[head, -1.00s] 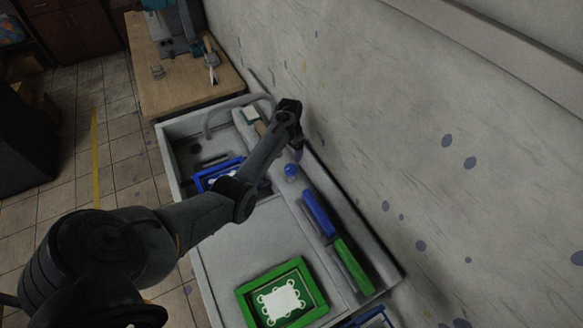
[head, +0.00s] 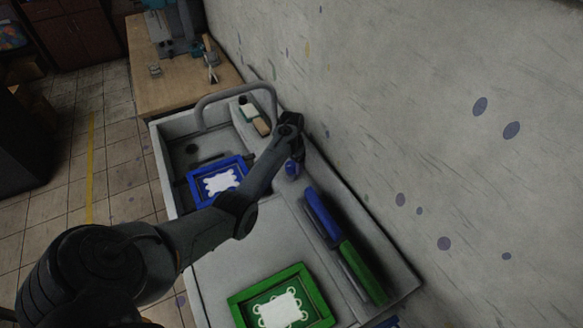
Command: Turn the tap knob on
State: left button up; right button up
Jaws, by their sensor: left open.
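The grey curved tap (head: 233,91) arches over the basin at the back of the sink unit. A small round blue knob (head: 291,169) sits on the ledge beside the wall, to the right of the tap. My left arm crosses the sink from the left. My left gripper (head: 297,157) is open and points down at the knob, right at its upper side in the picture. The fingers are dark and small, and partly cover the knob. I cannot tell whether they touch it or lie around it. My right gripper is not in view.
A blue frame (head: 203,190) lies in the basin, and a green frame (head: 236,305) lies on the sink's flat part. The wall is close on the right.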

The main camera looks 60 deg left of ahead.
pick_arm(q)
jog(key=shift+f, duration=0.15)
jog(key=c, duration=1)
jog(key=shift+r+n+p, duration=0.2)
jog(key=shift+n+p, duration=1.4)
jog(key=shift+c, duration=0.2)
jog(key=n+p, duration=0.2)
jog(key=n, duration=0.1)
jog(key=shift+n, duration=0.4)
jog(key=n, duration=0.2)
jog(key=shift+f+n+p, duration=0.15)
jog(key=shift+n+p, duration=0.15)
jog(key=n, duration=0.2)
jog(key=shift+n, duration=0.4)
jog(key=n, duration=0.5)
jog(key=shift+f+n, duration=0.1)
jog(key=shift+n, duration=0.2)
